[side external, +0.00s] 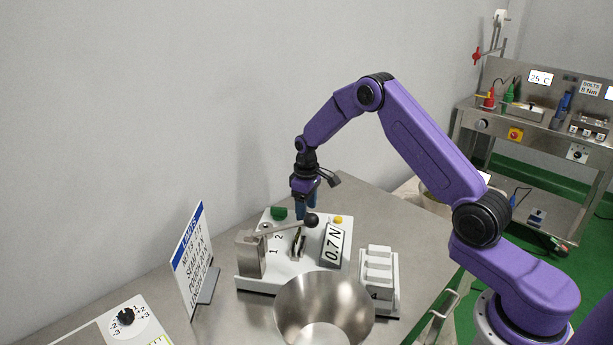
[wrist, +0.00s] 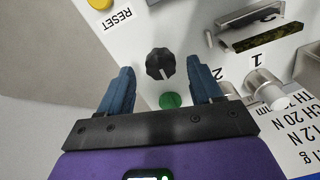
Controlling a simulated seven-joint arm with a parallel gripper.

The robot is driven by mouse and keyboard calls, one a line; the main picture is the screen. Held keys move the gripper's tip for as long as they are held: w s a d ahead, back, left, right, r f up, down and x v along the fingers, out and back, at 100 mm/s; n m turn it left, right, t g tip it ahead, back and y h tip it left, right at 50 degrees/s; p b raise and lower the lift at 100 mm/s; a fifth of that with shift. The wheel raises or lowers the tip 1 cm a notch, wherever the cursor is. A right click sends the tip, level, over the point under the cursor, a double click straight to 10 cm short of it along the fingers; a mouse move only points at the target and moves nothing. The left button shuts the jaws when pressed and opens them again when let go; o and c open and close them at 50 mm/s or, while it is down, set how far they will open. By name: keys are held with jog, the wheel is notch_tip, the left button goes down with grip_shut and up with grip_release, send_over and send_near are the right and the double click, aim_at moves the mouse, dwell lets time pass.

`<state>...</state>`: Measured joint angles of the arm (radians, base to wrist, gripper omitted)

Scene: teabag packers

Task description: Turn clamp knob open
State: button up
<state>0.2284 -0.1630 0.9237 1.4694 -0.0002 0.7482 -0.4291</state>
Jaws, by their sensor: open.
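The black round knob (wrist: 160,63) has a white pointer mark and stands on the white panel of the tester, between the yellow RESET button and a green button. It also shows in the side external view (side external: 312,220), close to my fingertips. My gripper (side external: 305,214) points down over the panel with blue fingers. In the wrist view my gripper (wrist: 160,66) is open and empty, with one finger on each side of the knob in the picture and gaps on both sides. I cannot tell whether the fingertips are down at the knob's height.
A green button (wrist: 170,100) lies close below the knob. The yellow RESET button (wrist: 100,3) is at the upper left. Metal clamp parts (wrist: 250,17) stand at the right. A steel bowl (side external: 324,300) and a sign (side external: 193,262) stand near the tester.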

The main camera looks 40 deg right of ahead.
notch_tip(320, 180, up, 15)
jog(key=shift+r, duration=0.15)
jog(key=shift+a, duration=0.1)
dwell(0.3)
jog(key=s+a+r+n, duration=0.2)
jog(key=s+a, duration=0.5)
jog(key=s, duration=0.3)
jog(key=s+a+r+n, duration=0.2)
jog(key=s+a, duration=0.6)
jog(key=s, duration=0.1)
jog(key=s+d+f+n, duration=0.1)
jog(key=s+d+n, duration=0.1)
jog(key=s, duration=0.9)
jog(key=s+d+f+n, duration=0.1)
jog(key=s+d+n, duration=0.1)
jog(key=s, duration=0.9)
jog(key=shift+s, duration=0.35)
